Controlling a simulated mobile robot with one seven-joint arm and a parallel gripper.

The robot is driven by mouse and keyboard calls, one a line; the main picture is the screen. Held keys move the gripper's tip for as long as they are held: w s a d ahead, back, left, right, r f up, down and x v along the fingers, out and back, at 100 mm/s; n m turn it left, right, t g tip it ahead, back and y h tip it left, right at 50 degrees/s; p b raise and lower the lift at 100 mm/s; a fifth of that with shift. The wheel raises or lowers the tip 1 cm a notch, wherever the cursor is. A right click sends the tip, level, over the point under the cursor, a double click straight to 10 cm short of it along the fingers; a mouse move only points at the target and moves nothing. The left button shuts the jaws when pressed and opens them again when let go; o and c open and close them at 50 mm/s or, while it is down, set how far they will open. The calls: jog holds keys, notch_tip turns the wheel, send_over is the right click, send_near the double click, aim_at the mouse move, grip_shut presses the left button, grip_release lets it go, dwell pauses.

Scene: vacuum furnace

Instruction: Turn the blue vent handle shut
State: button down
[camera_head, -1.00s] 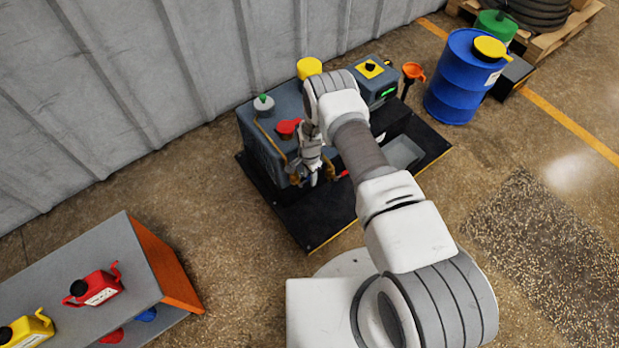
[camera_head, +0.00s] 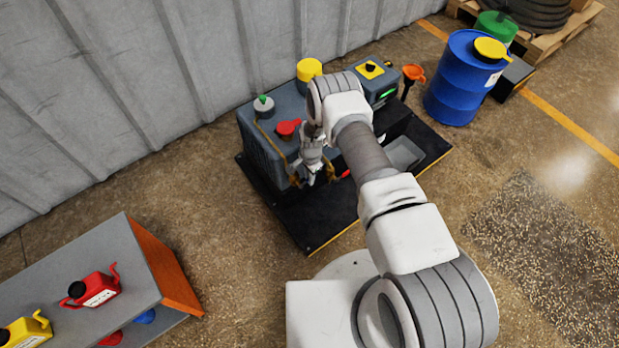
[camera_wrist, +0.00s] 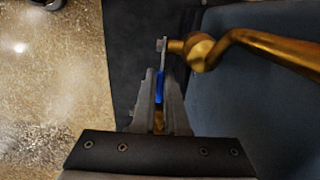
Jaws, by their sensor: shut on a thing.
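The blue vent handle (camera_wrist: 160,86) shows in the wrist view as a narrow blue strip between the jaws. My gripper (camera_wrist: 161,100) is shut on it. A grey metal lever end and a brass fitting (camera_wrist: 202,50) with a brass pipe lie just beyond the fingertips. In the head view my gripper (camera_head: 312,178) points down at the front side of the dark grey furnace unit (camera_head: 262,155). The handle is hidden behind my gripper there, so its exact angle cannot be told.
A red cap (camera_head: 287,128), a yellow cap (camera_head: 309,69) and a grey-green knob (camera_head: 263,105) sit on the unit. A grey tray (camera_head: 404,153) is right of my gripper. A bench with red (camera_head: 95,288) and yellow jugs stands at left. A blue drum (camera_head: 459,80) stands at right.

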jog(key=f+g+y+b, duration=0.1)
jog(key=b, duration=0.2)
jog(key=shift+w+d+f, duration=0.1)
jog(key=shift+d+f, duration=0.05)
jog(key=shift+d, duration=0.05)
jog(key=shift+y+b, duration=0.5)
jog(key=shift+b, duration=0.45)
jog(key=shift+g+b, duration=0.3)
jog(key=c, duration=0.9)
grip_release()
jog(key=shift+c, duration=0.2)
jog(key=p+v, duration=0.5)
jog(key=v, duration=1.2)
jog(key=shift+d+r, duration=0.25)
jog(key=shift+d, duration=0.15)
